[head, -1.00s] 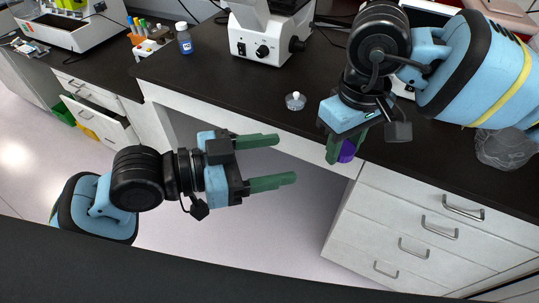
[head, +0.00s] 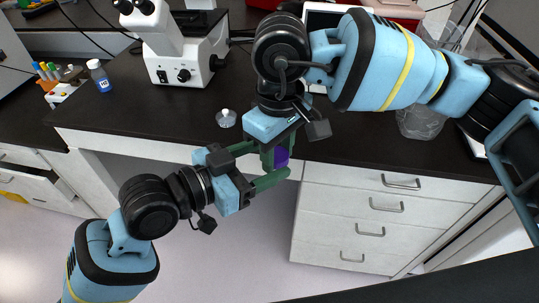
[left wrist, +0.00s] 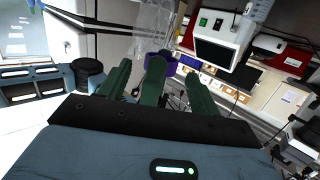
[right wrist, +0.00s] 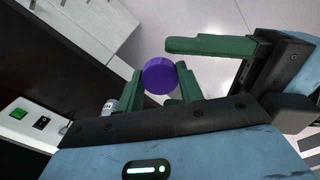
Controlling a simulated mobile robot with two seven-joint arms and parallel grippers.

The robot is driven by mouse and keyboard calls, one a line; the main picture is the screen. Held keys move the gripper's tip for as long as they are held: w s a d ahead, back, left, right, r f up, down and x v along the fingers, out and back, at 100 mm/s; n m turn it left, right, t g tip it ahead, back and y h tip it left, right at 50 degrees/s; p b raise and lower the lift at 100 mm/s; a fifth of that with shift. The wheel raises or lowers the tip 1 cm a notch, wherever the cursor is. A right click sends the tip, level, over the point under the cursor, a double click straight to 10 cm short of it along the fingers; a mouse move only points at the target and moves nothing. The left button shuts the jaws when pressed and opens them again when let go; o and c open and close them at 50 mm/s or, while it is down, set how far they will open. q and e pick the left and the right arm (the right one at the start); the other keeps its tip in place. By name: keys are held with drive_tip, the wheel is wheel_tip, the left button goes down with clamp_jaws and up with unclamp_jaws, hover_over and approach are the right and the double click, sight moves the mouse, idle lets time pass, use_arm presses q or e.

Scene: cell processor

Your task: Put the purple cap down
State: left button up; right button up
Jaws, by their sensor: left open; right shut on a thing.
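The purple cap (head: 282,156) is held between the fingers of my right gripper (head: 275,151), in front of the bench edge. In the right wrist view the purple cap (right wrist: 159,76) shows its round flat face between the two green fingertips. My left gripper (head: 258,166) is open and close to the cap, its fingers pointing toward it. In the left wrist view the cap (left wrist: 160,58) and a green right finger appear between the two spread left fingers (left wrist: 160,82). I cannot tell whether the left fingers touch the cap.
A small clear vessel (head: 226,118) stands on the dark bench (head: 340,143) near its front edge. A white microscope (head: 180,58), a blue-labelled bottle (head: 99,76) and a tube rack (head: 55,83) stand further left. A clear bag (head: 421,122) hangs right. White drawers (head: 370,205) lie below.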

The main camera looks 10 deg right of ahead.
sight(277, 154)
use_arm(q)
drive_tip(key=shift+x, duration=0.9)
drive_tip(key=c, duration=1)
use_arm(e)
drive_tip(key=o, duration=1.2)
drive_tip(key=shift+c, duration=0.2)
wheel_tip(277, 154, up, 12)
